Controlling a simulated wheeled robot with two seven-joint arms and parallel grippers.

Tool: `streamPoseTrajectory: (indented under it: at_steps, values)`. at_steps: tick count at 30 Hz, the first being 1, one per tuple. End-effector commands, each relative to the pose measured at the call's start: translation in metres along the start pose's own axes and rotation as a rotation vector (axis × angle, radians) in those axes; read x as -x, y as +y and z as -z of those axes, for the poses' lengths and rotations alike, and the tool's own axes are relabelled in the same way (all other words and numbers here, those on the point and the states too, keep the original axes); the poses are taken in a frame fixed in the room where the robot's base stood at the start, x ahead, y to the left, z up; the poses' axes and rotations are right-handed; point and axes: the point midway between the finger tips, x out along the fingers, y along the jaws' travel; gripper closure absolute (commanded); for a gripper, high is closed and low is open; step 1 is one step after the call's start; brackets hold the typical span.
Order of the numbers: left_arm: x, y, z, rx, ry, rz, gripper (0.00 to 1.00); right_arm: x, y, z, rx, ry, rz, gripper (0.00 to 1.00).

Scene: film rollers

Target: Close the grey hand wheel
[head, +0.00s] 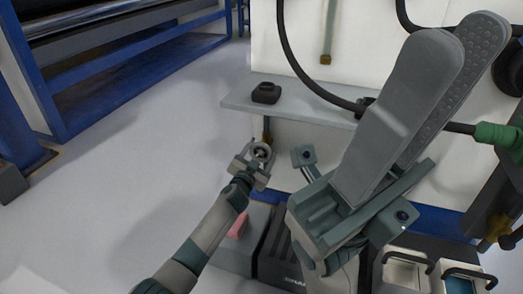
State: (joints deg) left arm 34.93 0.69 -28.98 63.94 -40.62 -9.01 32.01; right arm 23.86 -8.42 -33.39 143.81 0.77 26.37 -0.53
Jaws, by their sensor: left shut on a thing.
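The grey hand wheel (262,151) is small in the head view, below the shelf's left end, beside a brass-coloured fitting (267,134). My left gripper (260,157) reaches it from below and is shut on it; the fingers hide part of the wheel. How far the wheel is turned cannot be told. My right gripper (458,45) is large and close to the camera at the right, fingers pointing up. The dotted inner pad of one finger shows behind the other, so it looks partly open, with nothing seen between the fingers.
A grey shelf (310,110) on the white machine holds a black object (265,92). Black hoses hang in front of the panel. A pink block (238,224) lies on a grey box below. Trays stand at the lower right. The floor at the left is clear.

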Motion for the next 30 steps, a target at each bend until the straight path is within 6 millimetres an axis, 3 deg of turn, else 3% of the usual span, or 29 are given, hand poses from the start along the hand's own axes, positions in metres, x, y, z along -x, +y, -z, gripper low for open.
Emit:
streamPoseTrajectory:
  at_steps: [9,21,22,23,24,30]
  values:
    - [0.0,-0.0001,0.0,-0.112,0.0,0.0,0.6,-0.0001,0.0023,-0.0021,0.01,-0.012,0.0,0.69]
    - [0.0,0.0001,-0.0001,-0.12,0.0,0.0,0.6,0.0025,0.0023,-0.0031,0.01,-0.021,-0.002,0.69]
    - [0.0,0.0001,0.0,-0.12,0.0,0.0,0.3,0.0025,0.0021,-0.0031,0.009,-0.021,-0.002,0.69]
    - [0.0,0.0001,0.0,-0.12,0.0,0.0,0.23,0.0024,0.002,-0.0031,0.009,-0.021,-0.002,0.69]
    - [0.0,0.0001,0.0,-0.12,0.0,0.0,0.19,0.0023,0.0018,-0.003,0.008,-0.02,-0.001,0.69]
    - [0.0,0.0,0.0,-0.119,0.0,0.0,0.19,0.0007,0.0009,-0.0025,0.006,-0.014,0.003,0.69]
